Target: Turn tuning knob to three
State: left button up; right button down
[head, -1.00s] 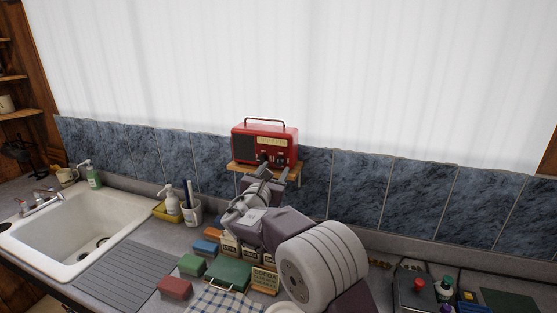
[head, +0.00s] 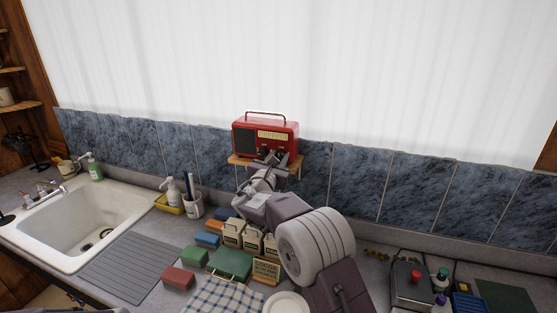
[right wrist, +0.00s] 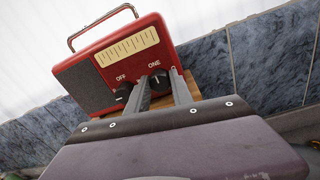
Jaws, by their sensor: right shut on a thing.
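A red radio (head: 262,133) with a top handle stands on a small wooden shelf (head: 238,160) against the tiled wall. The right wrist view shows its pale dial (right wrist: 128,46) and two dark knobs below. The left knob (right wrist: 121,94) has the label OFF (right wrist: 121,78). The right knob (right wrist: 158,76), the tuning knob, has the label ONE (right wrist: 154,64). My right gripper (head: 277,160) is at the right part of the radio's front. Its fingers (right wrist: 160,86) are shut on the right knob and partly hide it. My left gripper does not show.
Below on the counter are cream boxes (head: 232,232), a green case (head: 229,264) and coloured blocks (head: 178,278). A sink (head: 75,225) is at left. A grey box (head: 412,287) and bottles stand at lower right. The wall right of the shelf is clear.

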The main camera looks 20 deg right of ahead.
jog(key=shift+f+b, duration=0.25)
jog(key=shift+b, duration=0.15)
jog(key=n+b, duration=0.8)
jog(key=n, duration=0.9)
jog(key=n+g+h+b, duration=0.1)
jog(key=n+b, duration=0.7)
jog(key=n, duration=1)
jog(key=shift+w+a+f+h, duration=0.1)
jog(key=shift+a+h, duration=0.1)
jog(key=shift+h, duration=0.1)
jog(key=c, duration=1.1)
grip_release()
